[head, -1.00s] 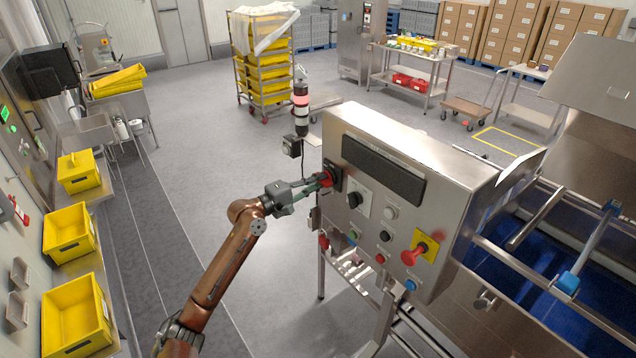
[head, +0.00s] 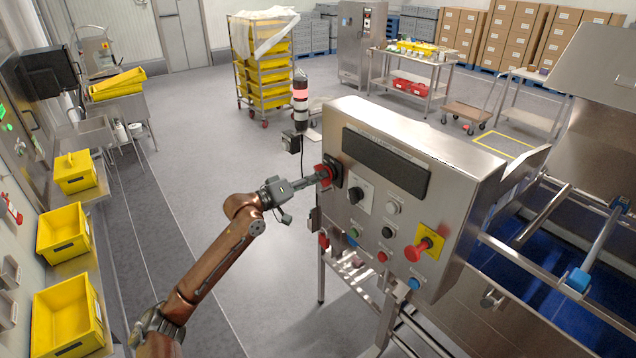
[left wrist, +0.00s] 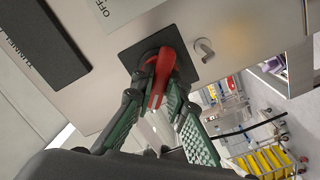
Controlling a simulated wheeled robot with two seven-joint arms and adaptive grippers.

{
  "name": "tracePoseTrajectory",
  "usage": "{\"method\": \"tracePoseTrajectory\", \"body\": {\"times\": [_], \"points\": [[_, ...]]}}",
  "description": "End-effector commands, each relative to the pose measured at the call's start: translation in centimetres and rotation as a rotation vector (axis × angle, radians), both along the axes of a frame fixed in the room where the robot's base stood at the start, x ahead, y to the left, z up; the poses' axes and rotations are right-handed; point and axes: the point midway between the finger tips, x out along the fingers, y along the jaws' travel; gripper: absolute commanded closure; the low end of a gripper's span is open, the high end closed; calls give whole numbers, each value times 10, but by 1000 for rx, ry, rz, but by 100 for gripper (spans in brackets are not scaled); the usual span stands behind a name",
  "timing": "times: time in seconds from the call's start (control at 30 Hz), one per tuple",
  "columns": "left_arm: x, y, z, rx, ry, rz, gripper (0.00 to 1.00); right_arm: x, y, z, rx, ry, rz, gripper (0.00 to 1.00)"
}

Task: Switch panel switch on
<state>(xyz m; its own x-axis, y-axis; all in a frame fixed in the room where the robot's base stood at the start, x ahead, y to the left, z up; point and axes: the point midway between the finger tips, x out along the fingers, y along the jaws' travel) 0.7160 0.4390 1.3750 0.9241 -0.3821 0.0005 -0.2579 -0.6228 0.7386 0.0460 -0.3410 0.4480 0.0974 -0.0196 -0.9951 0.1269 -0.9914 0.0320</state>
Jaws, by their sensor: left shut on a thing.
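The red panel switch (head: 325,175) is a rotary handle on a black square plate at the left end of the steel control panel (head: 395,205). My left gripper (head: 318,179) reaches it from the left and is shut on the red handle. In the left wrist view the red handle (left wrist: 161,75) stands out from its black plate between the two green-padded fingers of the left gripper (left wrist: 158,98). The fingers partly cover the plate. An "OFF" label (left wrist: 103,8) shows on the panel near the switch. My right gripper is out of view.
The panel also carries a black knob (head: 356,195), several buttons and a red emergency stop (head: 416,251) on a yellow plate. A signal tower (head: 300,100) with a lit red section stands behind the switch. Yellow crates (head: 65,315) line the left wall. The floor left of the panel is clear.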

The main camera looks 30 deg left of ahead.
Motion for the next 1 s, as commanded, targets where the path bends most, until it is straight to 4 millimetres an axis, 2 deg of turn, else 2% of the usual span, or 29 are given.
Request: {"method": "tracePoseTrajectory", "body": {"times": [0.2,0.6,1.0], "points": [[0,0,-4,194,-76,0,100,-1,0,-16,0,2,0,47],[0,0,-3,529,-213,-1,100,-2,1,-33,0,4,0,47],[0,0,-3,735,-299,-2,100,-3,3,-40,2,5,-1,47]]}}
